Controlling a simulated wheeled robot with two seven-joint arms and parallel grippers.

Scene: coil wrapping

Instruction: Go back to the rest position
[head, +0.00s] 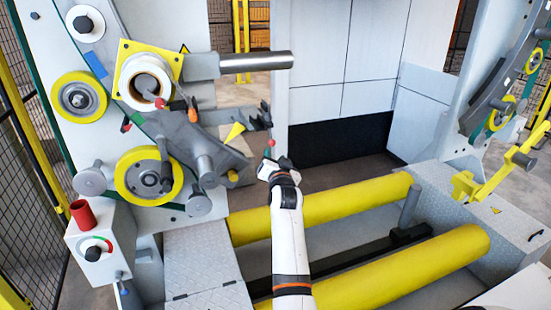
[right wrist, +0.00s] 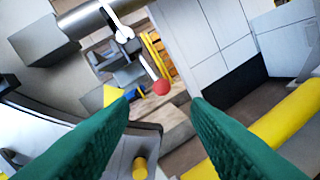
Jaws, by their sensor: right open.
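My right gripper (head: 277,164) is at the end of my white arm, which reaches up from the bottom middle of the head view. In the right wrist view its two green ribbed fingers (right wrist: 160,118) are wide apart with nothing between them. A small red ball knob (head: 271,142) on a thin lever shows just beyond the gripper. The red knob also shows in the right wrist view (right wrist: 161,87), ahead of the gap between the fingers; I cannot tell how far apart they are. My left gripper is not in view.
A grey machine with yellow-rimmed wheels (head: 150,177) stands at the left, its steel bar (head: 256,62) sticking out to the right. Yellow rollers (head: 345,203) lie low around my arm. A control box with a red cylinder (head: 83,214) stands at lower left. Open floor shows behind the rollers.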

